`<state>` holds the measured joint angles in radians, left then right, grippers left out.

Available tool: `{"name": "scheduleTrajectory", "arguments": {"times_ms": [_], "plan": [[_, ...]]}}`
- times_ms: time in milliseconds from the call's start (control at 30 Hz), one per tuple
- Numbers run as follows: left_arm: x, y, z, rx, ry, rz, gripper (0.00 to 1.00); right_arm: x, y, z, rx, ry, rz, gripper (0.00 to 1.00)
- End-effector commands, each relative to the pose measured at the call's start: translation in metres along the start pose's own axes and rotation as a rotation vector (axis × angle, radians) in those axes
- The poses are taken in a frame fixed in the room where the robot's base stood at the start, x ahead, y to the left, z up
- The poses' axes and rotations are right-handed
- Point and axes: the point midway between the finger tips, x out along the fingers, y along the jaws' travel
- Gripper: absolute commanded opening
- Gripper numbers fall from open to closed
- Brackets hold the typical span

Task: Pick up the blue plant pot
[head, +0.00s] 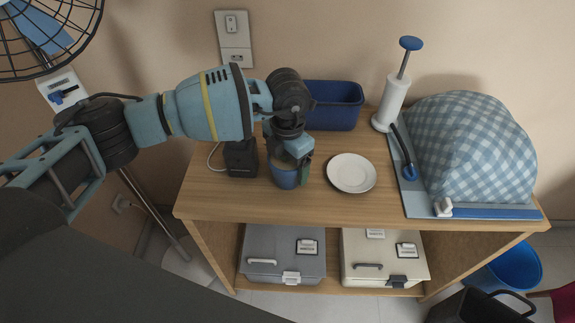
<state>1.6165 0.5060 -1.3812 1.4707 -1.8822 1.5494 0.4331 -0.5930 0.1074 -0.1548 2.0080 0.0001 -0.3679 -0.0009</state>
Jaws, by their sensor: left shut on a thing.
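The blue plant pot (284,178) stands near the front edge of the wooden table, left of the white plate. My left gripper (291,160) reaches down over the pot from above and is shut on it, with its fingers at the rim. The gripper and wrist hide most of the pot's top. I cannot tell whether the pot is touching the tabletop. My right gripper is not in view.
A black box (241,158) stands close left of the pot, and a white plate (351,173) lies to its right. Behind is a blue bin (335,106). A checkered cloth bundle (470,150) fills the table's right side. A fan (45,35) stands at left.

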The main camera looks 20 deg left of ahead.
Motion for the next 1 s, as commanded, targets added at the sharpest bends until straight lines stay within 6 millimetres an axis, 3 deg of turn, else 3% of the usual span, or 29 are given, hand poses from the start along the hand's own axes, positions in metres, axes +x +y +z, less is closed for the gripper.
{"name": "scheduleTrajectory", "arguments": {"times_ms": [100,467,733,1000], "plan": [[-0.001,0.000,0.001,0.000,-0.002,-0.001,0.49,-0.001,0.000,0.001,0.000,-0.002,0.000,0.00],[-0.006,0.000,0.001,0.000,-0.002,0.000,0.48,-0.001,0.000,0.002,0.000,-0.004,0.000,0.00],[-0.036,0.000,0.001,0.000,-0.004,0.000,0.48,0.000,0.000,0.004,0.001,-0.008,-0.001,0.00],[-0.041,-0.061,-0.015,0.009,-0.002,-0.003,0.48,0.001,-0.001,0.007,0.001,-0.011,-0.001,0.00]]}}
